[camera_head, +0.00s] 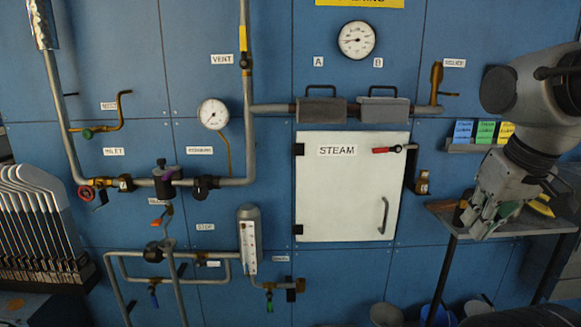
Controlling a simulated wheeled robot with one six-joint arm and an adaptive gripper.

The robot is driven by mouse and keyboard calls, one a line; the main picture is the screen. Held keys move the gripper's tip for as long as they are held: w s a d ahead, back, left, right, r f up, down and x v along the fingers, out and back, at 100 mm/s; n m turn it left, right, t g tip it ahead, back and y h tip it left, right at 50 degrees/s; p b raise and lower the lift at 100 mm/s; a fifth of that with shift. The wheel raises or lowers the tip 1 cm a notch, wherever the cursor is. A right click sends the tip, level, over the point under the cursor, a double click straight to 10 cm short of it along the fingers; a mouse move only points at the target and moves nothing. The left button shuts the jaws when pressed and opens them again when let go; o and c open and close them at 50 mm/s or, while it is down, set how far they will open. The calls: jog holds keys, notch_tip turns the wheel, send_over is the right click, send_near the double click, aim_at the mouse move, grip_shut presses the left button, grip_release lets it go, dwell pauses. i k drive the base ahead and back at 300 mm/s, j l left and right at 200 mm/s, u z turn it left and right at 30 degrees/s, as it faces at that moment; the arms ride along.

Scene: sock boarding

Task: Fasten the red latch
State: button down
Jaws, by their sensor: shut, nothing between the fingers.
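The red latch (381,150) is a short red-handled lever at the upper right of the white STEAM door (338,190). It lies about level, its red grip pointing left over the door front and its metal rod reaching right past the door edge. The door looks swung nearly flush with the blue panel; I cannot tell whether it is fully closed. A brass catch (422,184) sits on the panel right of the door. My gripper (478,222) is shut and empty, pointing down, well to the right of the latch and in front of a side table.
The side table (470,213) at right carries tools. Several buckets (438,316) stand below. A grey handle (384,215) is on the door. Pipes, valves and gauges (356,39) cover the blue panel. A rack of sock boards (40,225) stands at far left.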

aim_at(397, 149)
jog(key=i+j+z, duration=0.25)
jog(key=j+z, duration=0.25)
jog(key=i+j+z, duration=0.1)
jog(key=j+z, duration=0.15)
jog(key=j, duration=0.1)
